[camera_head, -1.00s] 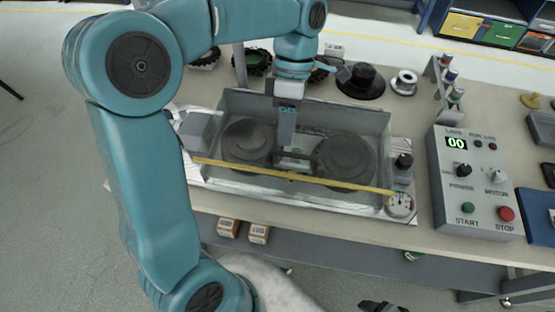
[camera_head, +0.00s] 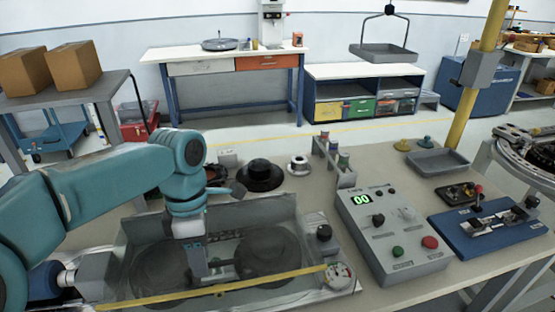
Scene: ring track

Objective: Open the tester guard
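The tester (camera_head: 312,228) is a grey, open-topped tray on the near bench, with two dark round discs in it. Its guard appears as a clear cover with a yellow front edge bar (camera_head: 215,290); the bar lies low across the tray's front, so the guard looks down. My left gripper (camera_head: 197,272) points down over the middle of the tray, between the discs, just behind the yellow bar and beside a dark handle-like piece (camera_head: 222,266). Its fingertips are small and blurred, so I cannot tell whether they grip it. My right gripper is out of view.
Right of the tester stand a control box (camera_head: 390,235) reading 00 and a blue fixture (camera_head: 490,237). A black spool (camera_head: 260,176) and a rack (camera_head: 335,160) stand behind. A yellow post (camera_head: 475,85) rises at the back right.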

